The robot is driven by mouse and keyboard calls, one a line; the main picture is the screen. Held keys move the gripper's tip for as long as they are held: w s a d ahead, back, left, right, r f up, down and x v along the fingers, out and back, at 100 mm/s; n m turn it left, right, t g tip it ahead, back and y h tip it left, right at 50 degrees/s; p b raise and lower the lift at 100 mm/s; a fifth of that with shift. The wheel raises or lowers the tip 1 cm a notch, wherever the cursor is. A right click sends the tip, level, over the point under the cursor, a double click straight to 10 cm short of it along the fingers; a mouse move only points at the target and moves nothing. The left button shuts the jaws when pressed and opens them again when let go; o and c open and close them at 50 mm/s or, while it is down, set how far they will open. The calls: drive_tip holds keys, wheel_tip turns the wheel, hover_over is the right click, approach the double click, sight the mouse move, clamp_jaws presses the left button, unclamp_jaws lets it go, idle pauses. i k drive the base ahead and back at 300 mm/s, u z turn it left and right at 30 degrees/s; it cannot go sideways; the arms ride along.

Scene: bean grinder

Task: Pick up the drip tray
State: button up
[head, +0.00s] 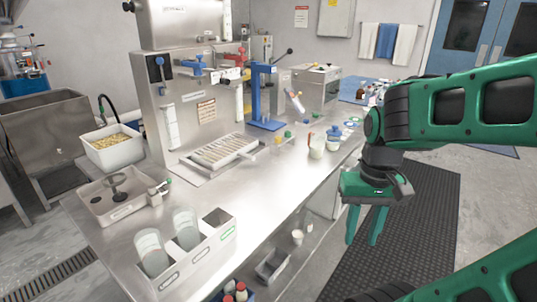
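The drip tray (190,157) appears to be the shallow pale metal tray with a slatted top. It lies flat on the steel counter, in front of the upright steel machine, left of the picture's middle. Its whole top shows and nothing covers it. My gripper (363,228) hangs at the right, fingers pointing down, past the counter's front edge and over the dark floor mat. It is well to the right of the tray and apart from it. Its two green fingers stand apart with nothing between them.
The steel counter (268,196) has bare room right of the tray. A three-part bin (205,262) stands at its near end, a sink-like basin (120,205) at left. A blue press (257,100) stands behind the tray. Small jars (317,152) stand near the front edge.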

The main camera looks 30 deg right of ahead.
sight(214, 156)
drive_tip(key=z, duration=0.6)
drive_tip(key=k, duration=0.75)
drive_tip(key=z, duration=0.95)
drive_tip(key=i, duration=1.65)
drive_tip(key=u, duration=1.1)
drive_tip(key=i, duration=0.75)
drive_tip(key=u, duration=0.5)
